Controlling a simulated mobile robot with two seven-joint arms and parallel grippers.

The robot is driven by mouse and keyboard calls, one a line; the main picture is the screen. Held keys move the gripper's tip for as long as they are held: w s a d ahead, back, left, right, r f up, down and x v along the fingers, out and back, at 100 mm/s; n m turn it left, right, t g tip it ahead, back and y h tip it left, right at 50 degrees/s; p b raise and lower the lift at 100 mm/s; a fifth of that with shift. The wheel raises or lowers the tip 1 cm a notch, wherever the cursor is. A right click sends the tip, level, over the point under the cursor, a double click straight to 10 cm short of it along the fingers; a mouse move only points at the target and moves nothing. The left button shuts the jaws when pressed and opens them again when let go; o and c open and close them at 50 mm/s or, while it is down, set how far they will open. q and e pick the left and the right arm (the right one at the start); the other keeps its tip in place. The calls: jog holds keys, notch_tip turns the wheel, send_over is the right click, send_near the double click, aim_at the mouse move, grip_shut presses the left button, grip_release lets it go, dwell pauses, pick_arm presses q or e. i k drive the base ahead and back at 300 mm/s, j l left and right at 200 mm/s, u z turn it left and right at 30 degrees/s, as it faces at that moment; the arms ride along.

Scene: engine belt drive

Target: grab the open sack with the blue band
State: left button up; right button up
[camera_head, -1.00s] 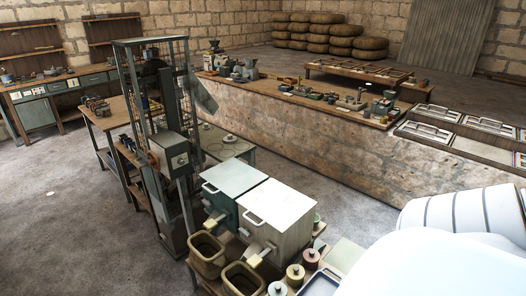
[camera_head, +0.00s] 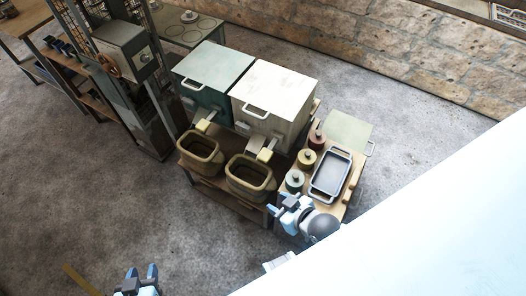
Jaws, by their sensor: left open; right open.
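I cannot make out an open sack with a blue band in the head view. My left gripper (camera_head: 141,272) is at the bottom edge over bare floor, its two blue fingers apart and nothing visible between them. My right gripper (camera_head: 280,204) is at the near corner of a low wooden bench, open, with no held thing visible. A small pale, lined shape (camera_head: 279,262) shows below it, partly cut off by my white body; I cannot tell what it is.
Two tan bins (camera_head: 200,150) (camera_head: 250,178) stand below a green box (camera_head: 213,72) and a white box (camera_head: 272,92). Several lidded jars (camera_head: 306,158) and a grey tray (camera_head: 330,175) are on the bench. A metal frame stands left; the lower-left floor is mostly clear.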

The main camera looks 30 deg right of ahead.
aim_at(252, 180)
jog(key=i+j+z, duration=0.15)
jog(key=z, duration=0.15)
jog(key=i+j+z, duration=0.15)
jog(key=j+z, duration=0.15)
jog(key=i+j+z, duration=0.1)
jog(key=j+z, duration=0.2)
jog(key=j, duration=0.15)
jog(key=i+j+z, duration=0.5)
jog(key=j, duration=0.3)
